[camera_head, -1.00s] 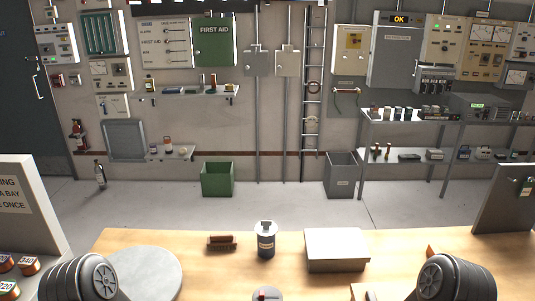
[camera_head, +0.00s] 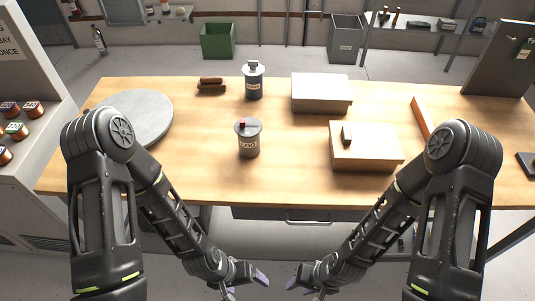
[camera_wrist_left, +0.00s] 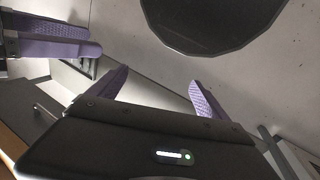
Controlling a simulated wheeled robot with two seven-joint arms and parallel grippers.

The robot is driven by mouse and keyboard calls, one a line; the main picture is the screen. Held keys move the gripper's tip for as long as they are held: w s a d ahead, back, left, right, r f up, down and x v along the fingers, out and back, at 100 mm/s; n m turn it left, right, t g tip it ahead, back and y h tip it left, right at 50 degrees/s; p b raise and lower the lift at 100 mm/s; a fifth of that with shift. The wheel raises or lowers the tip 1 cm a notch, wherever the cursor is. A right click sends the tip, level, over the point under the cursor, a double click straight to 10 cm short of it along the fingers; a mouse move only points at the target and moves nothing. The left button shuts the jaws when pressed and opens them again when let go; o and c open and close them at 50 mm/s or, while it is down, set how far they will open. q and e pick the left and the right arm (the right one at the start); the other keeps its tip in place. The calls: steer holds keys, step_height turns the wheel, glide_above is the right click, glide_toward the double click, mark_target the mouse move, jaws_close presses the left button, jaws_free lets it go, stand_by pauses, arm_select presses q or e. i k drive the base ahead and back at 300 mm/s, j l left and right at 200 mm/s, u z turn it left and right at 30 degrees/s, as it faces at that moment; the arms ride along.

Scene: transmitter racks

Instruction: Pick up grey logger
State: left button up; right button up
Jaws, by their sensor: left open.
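The grey logger (camera_head: 248,143) is an upright grey cylinder with a light label and a red knob on top. It stands near the middle of the wooden table (camera_head: 200,185) in the head view. My left gripper (camera_head: 246,286) is low in front of the table, well apart from the logger. In the left wrist view my left gripper (camera_wrist_left: 160,80) has its purple fingers spread with nothing between them. My right gripper (camera_head: 305,289) is beside it, also in front of the table, with its fingers apart and empty. The logger is not identifiable in the left wrist view.
A dark canister (camera_head: 254,84) stands behind the logger, with a brown object (camera_head: 211,87) to its left. A grey round plate (camera_head: 140,118) lies at left. A pale box (camera_head: 321,94) and a cardboard box (camera_head: 365,151) are at right. Table around the logger is clear.

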mark_target(249, 137)
steer(key=k+l, duration=0.2)
steer(key=l, duration=0.15)
steer(key=k+l, duration=0.4)
steer(key=l, duration=0.25)
